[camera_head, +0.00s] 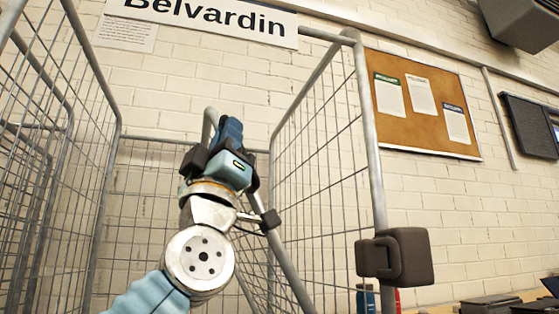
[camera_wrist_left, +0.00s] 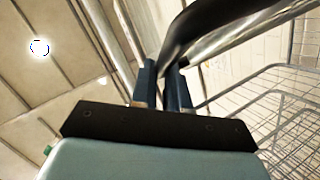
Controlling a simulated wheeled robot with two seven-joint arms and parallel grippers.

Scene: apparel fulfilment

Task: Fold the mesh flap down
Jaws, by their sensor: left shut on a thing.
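The mesh flap's grey tube frame (camera_head: 285,262) slants between the side walls of a roll cage in the head view, its curved upper corner near my gripper. Some wire mesh shows beside its lower part; my arm hides much of the rest. My left gripper (camera_head: 229,128) is shut on the tube near that corner. In the left wrist view the blue fingers (camera_wrist_left: 165,85) are close together, and the shiny metal tube (camera_wrist_left: 235,30) runs from them to the upper right. My right gripper is not in view.
The cage's right mesh wall (camera_head: 325,165) and left mesh wall (camera_head: 65,150) stand close on either side of my arm. A dark block (camera_head: 408,257) sits on the right front post. Behind are a white brick wall, a sign (camera_head: 200,20) and a cork board (camera_head: 425,105).

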